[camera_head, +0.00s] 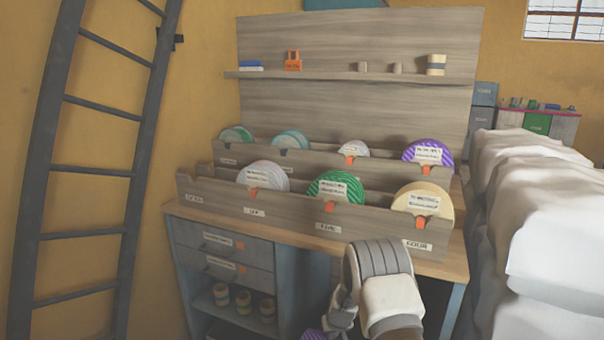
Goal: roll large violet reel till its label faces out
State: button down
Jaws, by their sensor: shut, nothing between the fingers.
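A violet-and-white striped reel (428,152) stands upright in the back row of the wooden rack, at its right end. A white label on it faces me. No fingertips of my gripper can be made out.
Green (336,188), cream (425,201) and pale (263,176) reels stand in the front row of the rack (330,217). A ladder (145,130) leans at left. A white-covered pile (550,220) fills the right side. Small spools sit on the low shelf (243,302).

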jog(key=shift+f, duration=0.15)
jog(key=shift+f+b, duration=1.7)
jog(key=shift+f, duration=0.65)
jog(key=shift+f, duration=0.35)
jog(key=shift+f, duration=0.25)
jog(key=shift+s+a, duration=0.1)
jog(key=shift+s, duration=0.1)
jog(key=shift+s+a+p, duration=0.35)
jog(key=shift+s+p, duration=0.05)
jog(key=shift+s, duration=0.4)
